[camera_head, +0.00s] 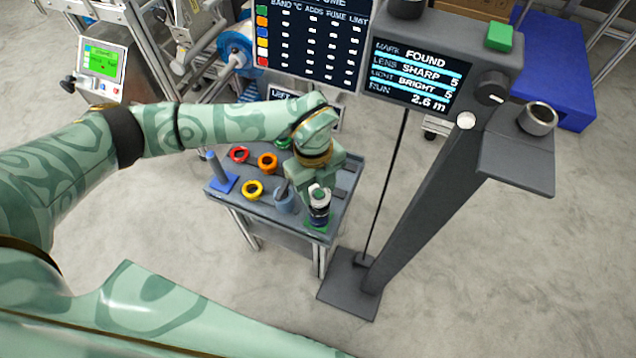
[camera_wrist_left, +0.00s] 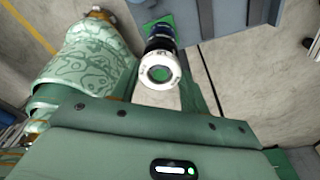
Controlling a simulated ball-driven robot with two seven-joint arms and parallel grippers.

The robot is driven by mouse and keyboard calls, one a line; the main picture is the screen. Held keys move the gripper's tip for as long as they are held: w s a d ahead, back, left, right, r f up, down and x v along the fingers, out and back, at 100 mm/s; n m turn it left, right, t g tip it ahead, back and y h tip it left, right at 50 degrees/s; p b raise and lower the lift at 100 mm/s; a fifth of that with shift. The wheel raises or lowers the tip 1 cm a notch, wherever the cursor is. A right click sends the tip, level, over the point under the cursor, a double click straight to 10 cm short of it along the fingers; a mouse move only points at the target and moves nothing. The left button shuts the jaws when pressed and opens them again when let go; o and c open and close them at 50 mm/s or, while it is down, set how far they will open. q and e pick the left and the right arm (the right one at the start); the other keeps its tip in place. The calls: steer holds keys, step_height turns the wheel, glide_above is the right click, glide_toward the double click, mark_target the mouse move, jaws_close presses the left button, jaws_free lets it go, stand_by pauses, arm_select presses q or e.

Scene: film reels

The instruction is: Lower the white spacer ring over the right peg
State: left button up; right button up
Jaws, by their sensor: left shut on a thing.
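My left gripper (camera_head: 318,189) is above the near right corner of the small grey table, with its jaws shut on the white spacer ring (camera_head: 320,196). In the left wrist view the ring (camera_wrist_left: 159,71) shows face-on between the fingers, with green visible through its hole. The right peg's green base (camera_head: 317,226) lies below, with dark and blue bands (camera_head: 319,214) stacked over it, directly under the ring. Whether the ring is around the peg or just above it, I cannot tell. The left peg (camera_head: 216,168) is blue on a blue base. My right gripper is not in view.
Loose red (camera_head: 239,155), orange (camera_head: 268,163) and yellow (camera_head: 252,189) rings lie on the grey table (camera_head: 236,200). A blue-grey cup (camera_head: 285,203) stands close left of the right peg. A dark stand (camera_head: 420,215) with a screen rises to the right.

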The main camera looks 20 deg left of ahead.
arm_select(q)
steer(key=shift+f, duration=0.3)
steer(key=shift+f, duration=0.75)
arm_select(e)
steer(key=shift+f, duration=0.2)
arm_select(q)
steer(key=o, duration=1.1)
steer(key=shift+c, duration=0.2)
step_height(320, 180, up, 16)
steer(key=w+a+p, duration=0.1)
steer(key=p, duration=0.5)
steer(key=shift+a, duration=0.25)
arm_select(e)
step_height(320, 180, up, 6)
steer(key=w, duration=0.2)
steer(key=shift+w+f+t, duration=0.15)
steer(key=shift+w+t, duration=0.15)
arm_select(q)
steer(key=shift+w, duration=0.1)
